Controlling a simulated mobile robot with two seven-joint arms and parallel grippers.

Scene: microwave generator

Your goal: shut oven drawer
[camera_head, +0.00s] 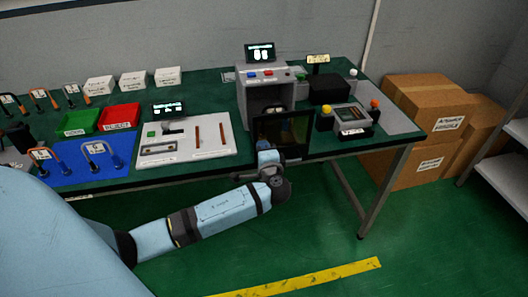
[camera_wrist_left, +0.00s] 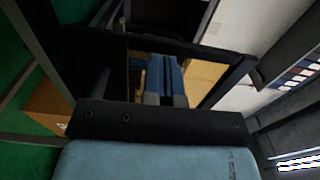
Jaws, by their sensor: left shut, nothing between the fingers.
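The grey box-shaped oven (camera_head: 262,92) stands on the green bench, with a display on top and red and blue buttons on its upper front. Its dark, glossy front panel (camera_head: 292,133) stands out from the body, and part of the cavity shows above it. No separate drawer can be made out. My left gripper (camera_head: 264,147) is shut and empty, low at the panel's left front; I cannot tell whether it touches. The left wrist view shows a dark frame (camera_wrist_left: 200,50) close ahead, with blue and grey parts in its middle that are hard to make out. My right gripper is not in view.
A white board (camera_head: 185,140) with tools lies left of the oven. A small control box (camera_head: 350,118) with coloured knobs stands to its right. A blue mat (camera_head: 90,165) and green and red bins are further left. Cardboard boxes (camera_head: 425,125) stand at right. The floor in front is clear.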

